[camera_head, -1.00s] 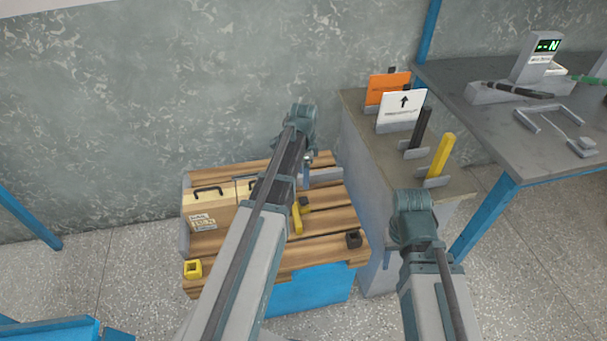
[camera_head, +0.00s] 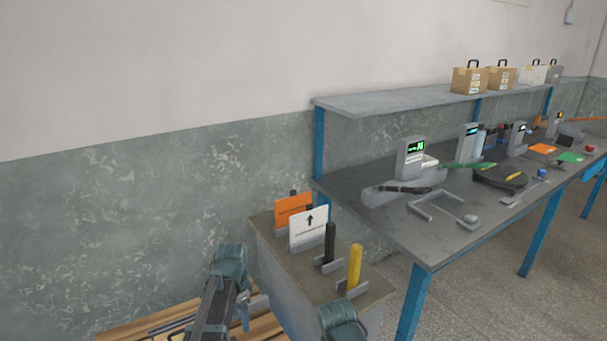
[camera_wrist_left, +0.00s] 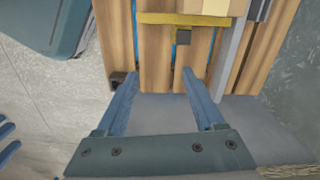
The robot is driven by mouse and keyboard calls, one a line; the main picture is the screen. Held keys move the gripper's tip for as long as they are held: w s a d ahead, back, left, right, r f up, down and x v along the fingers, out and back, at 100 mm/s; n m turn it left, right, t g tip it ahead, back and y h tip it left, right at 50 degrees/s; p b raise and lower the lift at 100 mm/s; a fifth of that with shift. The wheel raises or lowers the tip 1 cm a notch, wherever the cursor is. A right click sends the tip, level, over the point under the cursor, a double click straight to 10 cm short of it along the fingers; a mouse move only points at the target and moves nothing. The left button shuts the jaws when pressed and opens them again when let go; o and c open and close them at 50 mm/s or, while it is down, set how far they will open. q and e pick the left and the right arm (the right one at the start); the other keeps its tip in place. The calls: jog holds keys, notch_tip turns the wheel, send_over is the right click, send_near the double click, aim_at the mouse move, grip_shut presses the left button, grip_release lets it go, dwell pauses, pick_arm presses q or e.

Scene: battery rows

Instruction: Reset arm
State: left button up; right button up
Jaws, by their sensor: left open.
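My left arm comes up from the bottom left of the head view, and its gripper (camera_head: 246,314) is near the lower edge, over the slatted wooden top. In the left wrist view, the left gripper (camera_wrist_left: 160,73) has its two blue fingers wide apart with nothing between them. Below the fingers are wooden slats (camera_wrist_left: 152,45) and a grey surface.
A grey cabinet (camera_head: 268,258) holds an orange sign (camera_head: 293,209), a white sign (camera_head: 309,229), a black stick (camera_head: 330,243) and a yellow stick (camera_head: 355,265). A workbench (camera_head: 400,228) with devices stands right.

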pick_arm(q)
jog(key=s+d+n+y, duration=0.1)
jog(key=s+d+n, duration=0.5)
jog(key=s+d, duration=1)
notch_tip(320, 180, up, 16)
jog(key=p, duration=1.6)
jog(key=shift+s+a+r, duration=0.2)
jog(key=shift+s+a, duration=0.1)
pick_arm(e)
notch_tip(320, 180, up, 16)
